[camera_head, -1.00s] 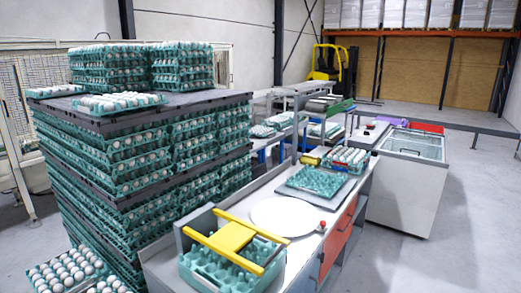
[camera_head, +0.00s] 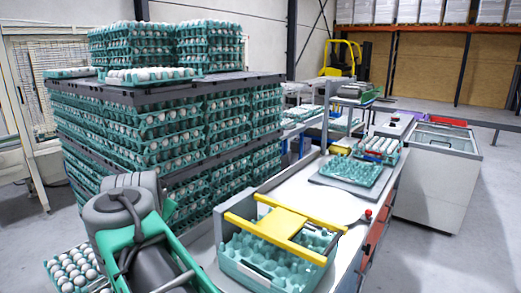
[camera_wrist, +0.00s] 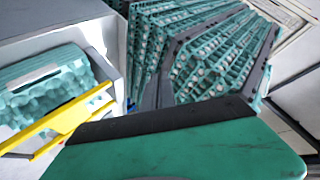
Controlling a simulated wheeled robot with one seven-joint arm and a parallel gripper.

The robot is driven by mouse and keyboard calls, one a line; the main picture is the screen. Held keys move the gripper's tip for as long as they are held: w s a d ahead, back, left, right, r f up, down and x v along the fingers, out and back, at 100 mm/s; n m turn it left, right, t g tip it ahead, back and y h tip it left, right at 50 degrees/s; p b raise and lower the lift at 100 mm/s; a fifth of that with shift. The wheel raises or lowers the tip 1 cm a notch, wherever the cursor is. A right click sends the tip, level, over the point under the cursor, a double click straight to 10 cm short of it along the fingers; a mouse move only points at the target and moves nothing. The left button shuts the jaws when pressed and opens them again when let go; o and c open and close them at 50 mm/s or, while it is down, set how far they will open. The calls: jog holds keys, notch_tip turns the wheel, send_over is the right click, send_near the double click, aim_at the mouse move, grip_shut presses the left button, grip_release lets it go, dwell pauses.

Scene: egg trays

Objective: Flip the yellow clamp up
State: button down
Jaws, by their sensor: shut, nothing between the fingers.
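The yellow clamp (camera_head: 283,222) lies flat across the top of a grey bin (camera_head: 226,252) at the near end of the bench. A teal egg tray (camera_head: 270,262) with empty-looking cups sits in the bin under the clamp. In the wrist view the clamp (camera_wrist: 68,118) shows at the left, over the bin and tray. My gripper (camera_wrist: 165,122) fills the lower part of that view as a teal plate with a black edge. It is shut and empty, to the right of the clamp in that view. Contact with the clamp cannot be judged. My arm shows at lower left in the head view.
A tall stack of egg trays (camera_head: 160,125) stands left of the bench, close to my arm. On the bench beyond the clamp are a white round plate (camera_head: 312,193) and another teal tray (camera_head: 352,171). A white chest (camera_head: 437,180) stands at right, with open floor beyond it.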

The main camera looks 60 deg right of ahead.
jog(key=s+d+r+m+g+h+b, duration=0.1)
jog(key=s+d+m+h+b, duration=0.15)
jog(key=d+m, duration=0.2)
jog(key=s+d+r+m+h+b, duration=0.1)
jog(key=s+d+r+m+h, duration=0.15)
jog(key=d, duration=0.35)
jog(key=s+d+r+m+g+h+b, duration=0.1)
jog(key=s+d+r+m+g+h, duration=0.15)
jog(key=s+d+r+m, duration=0.3)
jog(key=s+d+r+m+g+h+b, duration=0.2)
jog(key=s+d+r+m+g, duration=0.15)
jog(key=s+m, duration=0.45)
jog(key=w+d+n+p, duration=0.1)
jog(key=w+d+p, duration=0.3)
jog(key=d, duration=0.6)
jog(key=shift+w+r+n, duration=0.15)
jog(key=shift+r+n, duration=0.05)
jog(key=shift+n, duration=0.15)
